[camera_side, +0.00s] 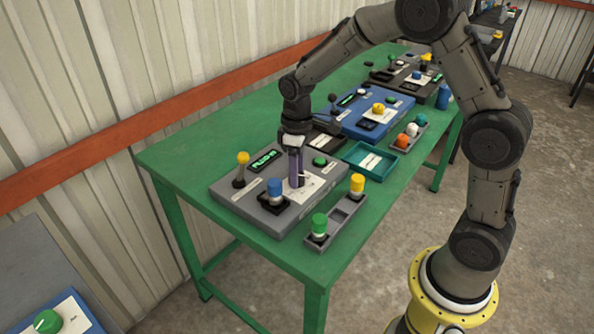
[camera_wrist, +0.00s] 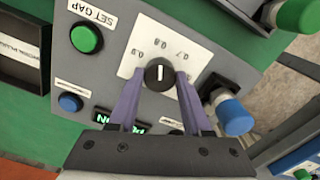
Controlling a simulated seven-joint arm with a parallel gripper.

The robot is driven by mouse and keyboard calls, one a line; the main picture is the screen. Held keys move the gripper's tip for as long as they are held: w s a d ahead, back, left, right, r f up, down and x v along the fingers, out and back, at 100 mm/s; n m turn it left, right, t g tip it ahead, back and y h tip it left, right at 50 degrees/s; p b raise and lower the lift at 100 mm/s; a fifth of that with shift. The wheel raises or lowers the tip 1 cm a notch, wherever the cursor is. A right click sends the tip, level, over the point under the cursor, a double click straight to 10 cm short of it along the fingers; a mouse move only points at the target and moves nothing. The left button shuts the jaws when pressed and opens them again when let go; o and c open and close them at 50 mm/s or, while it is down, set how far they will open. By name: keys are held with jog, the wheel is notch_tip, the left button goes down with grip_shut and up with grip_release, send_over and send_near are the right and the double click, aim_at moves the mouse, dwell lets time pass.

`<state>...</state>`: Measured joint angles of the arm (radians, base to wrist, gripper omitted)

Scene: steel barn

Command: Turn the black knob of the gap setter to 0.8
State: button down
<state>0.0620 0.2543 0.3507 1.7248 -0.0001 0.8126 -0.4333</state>
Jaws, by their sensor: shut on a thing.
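The black knob (camera_wrist: 159,70) sits on a white dial plate (camera_wrist: 130,66) of the grey gap setter (camera_wrist: 105,58). Its white mark stands nearly upright in the wrist view and lines up with the top middle number, which looks like 0.8. Small numbers stand to both sides of it. My gripper (camera_wrist: 158,80) has its purple fingers on either side of the knob and is shut on it. In the side view my gripper (camera_side: 297,184) points straight down onto the gap setter (camera_side: 240,200), and the knob is hidden behind the fingers.
The gap setter also carries a yellow-topped lever (camera_side: 242,160), a lit green display (camera_side: 263,161), a green button (camera_side: 320,161) and a blue-topped part (camera_side: 275,188) close to my fingers. A grey tray (camera_side: 335,222) holds green and yellow pieces in front. Other panels stand behind on the green table (camera_side: 175,153).

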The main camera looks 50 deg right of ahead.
jog(key=shift+r, duration=0.1)
jog(key=shift+c, duration=1.7)
grip_release()
notch_tip(320, 180, up, 14)
